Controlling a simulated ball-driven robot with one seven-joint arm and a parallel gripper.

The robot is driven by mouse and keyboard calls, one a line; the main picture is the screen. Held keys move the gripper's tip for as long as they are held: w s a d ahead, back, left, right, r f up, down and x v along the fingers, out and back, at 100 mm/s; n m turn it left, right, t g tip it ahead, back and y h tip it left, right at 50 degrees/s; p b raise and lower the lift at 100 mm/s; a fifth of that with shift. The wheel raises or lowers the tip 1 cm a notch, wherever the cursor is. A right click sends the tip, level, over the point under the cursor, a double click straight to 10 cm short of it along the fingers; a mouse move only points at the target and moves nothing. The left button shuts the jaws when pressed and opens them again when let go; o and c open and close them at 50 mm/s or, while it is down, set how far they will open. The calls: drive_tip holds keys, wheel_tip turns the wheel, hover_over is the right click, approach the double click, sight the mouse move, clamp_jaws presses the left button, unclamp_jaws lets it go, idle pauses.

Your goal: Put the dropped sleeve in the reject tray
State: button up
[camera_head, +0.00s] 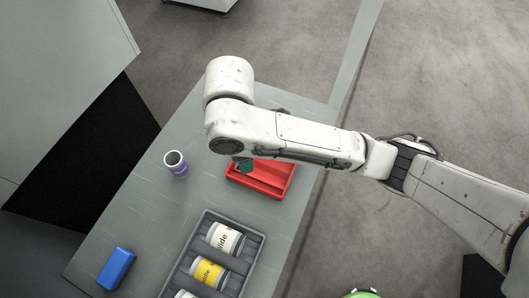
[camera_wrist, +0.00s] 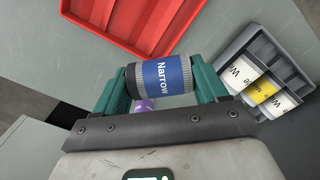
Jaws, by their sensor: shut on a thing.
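My gripper (camera_wrist: 160,85) is shut on a sleeve (camera_wrist: 165,78) with a blue label reading "Narrow" and dark and grey ends. The sleeve lies crosswise between the teal fingers. The red reject tray (camera_wrist: 125,22) is just beyond the sleeve in the wrist view, and its visible floor is empty. In the head view, the red tray (camera_head: 272,188) lies on the bench, and a teal part of my gripper (camera_head: 243,166) shows over its upper left side. My arm hides part of the tray, and the held sleeve is hidden there.
A purple-banded hollow cylinder (camera_head: 176,164) stands on the bench left of the tray. A dark grey rack (camera_head: 247,267) holds white and yellow labelled sleeves. A blue block (camera_head: 116,268) lies at the lower left. Bare bench lies between the cylinder and the rack.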

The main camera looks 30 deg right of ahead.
drive_tip(key=s+a+r+n+p, duration=0.1)
drive_tip(key=s+a+r+n, duration=0.15)
drive_tip(key=s+n, duration=0.35)
drive_tip(key=n, duration=0.2)
approach(271, 178)
drive_tip(key=w+a+r, duration=0.1)
drive_tip(key=w, duration=0.3)
drive_tip(key=d+f+b, duration=0.1)
drive_tip(key=w+d+f+b, duration=0.1)
drive_tip(key=d+f+b, duration=0.1)
drive_tip(key=f, duration=0.1)
drive_tip(key=shift+w+d+f, duration=0.1)
drive_tip(key=shift+w, duration=0.3)
drive_tip(key=shift+d+f, duration=0.15)
drive_tip(key=shift+f, duration=0.1)
drive_tip(key=shift+f+p, duration=0.35)
drive_tip(key=shift+f, duration=0.85)
drive_tip(key=o, duration=0.9)
drive_tip(key=shift+f, duration=0.1)
drive_tip(key=shift+o, duration=0.2)
